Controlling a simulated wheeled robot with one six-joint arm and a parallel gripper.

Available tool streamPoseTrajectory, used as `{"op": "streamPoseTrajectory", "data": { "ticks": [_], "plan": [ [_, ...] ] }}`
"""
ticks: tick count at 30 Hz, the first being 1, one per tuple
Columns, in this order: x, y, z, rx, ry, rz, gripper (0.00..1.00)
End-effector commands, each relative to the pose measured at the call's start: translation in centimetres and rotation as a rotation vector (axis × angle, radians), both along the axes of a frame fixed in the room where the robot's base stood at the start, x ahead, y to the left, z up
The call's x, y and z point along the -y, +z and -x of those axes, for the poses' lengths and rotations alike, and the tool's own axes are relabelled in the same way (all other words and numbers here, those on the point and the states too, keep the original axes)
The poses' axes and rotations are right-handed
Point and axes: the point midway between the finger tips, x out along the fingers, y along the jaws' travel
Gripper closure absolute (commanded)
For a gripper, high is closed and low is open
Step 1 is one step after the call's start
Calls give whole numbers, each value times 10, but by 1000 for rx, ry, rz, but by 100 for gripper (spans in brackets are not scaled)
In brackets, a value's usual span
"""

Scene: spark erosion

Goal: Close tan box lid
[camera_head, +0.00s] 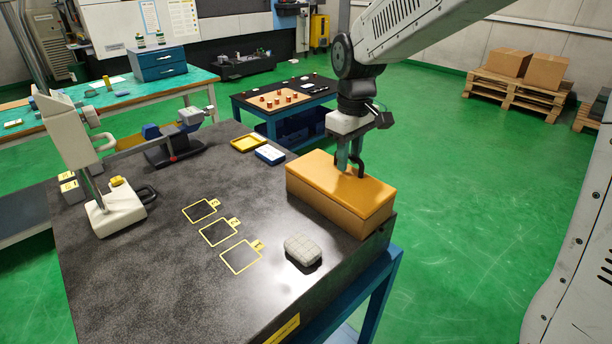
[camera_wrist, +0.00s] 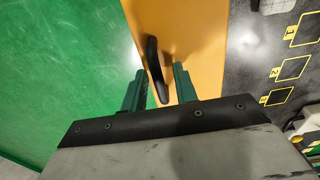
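The tan box (camera_head: 325,208) stands at the right edge of the dark table. Its orange-tan lid (camera_head: 318,176) lies flat over the top and looks down on the box, with a thin seam below it. A dark handle (camera_head: 361,163) rises from the lid; in the wrist view the handle (camera_wrist: 154,65) shows between my fingers. My gripper (camera_head: 350,160) points down at the lid. In the wrist view my gripper (camera_wrist: 159,86) has its fingers apart, with visible gaps on both sides of the handle. The inside of the box is hidden.
A grey ribbed block (camera_head: 303,250) sits on the table (camera_head: 150,290) left of the box. Yellow numbered outlines (camera_head: 219,232) are empty. A yellow tray (camera_head: 248,143), a blue-white box (camera_head: 270,154) and a white measuring stand (camera_head: 115,212) stand farther left.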

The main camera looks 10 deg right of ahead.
Motion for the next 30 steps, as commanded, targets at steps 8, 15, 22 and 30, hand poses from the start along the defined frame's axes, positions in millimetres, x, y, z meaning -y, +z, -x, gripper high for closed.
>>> {"op": "streamPoseTrajectory", "data": {
  "ticks": [8, 15, 22, 30],
  "plan": [
    [0, 3, 0, 0, 0, 0, 71],
    [0, 22, 0, 1, 0, 0, 71],
    [0, 40, 0, 1, 0, -1, 71],
    [0, 62, 0, 1, 0, -1, 71]
  ]
}}
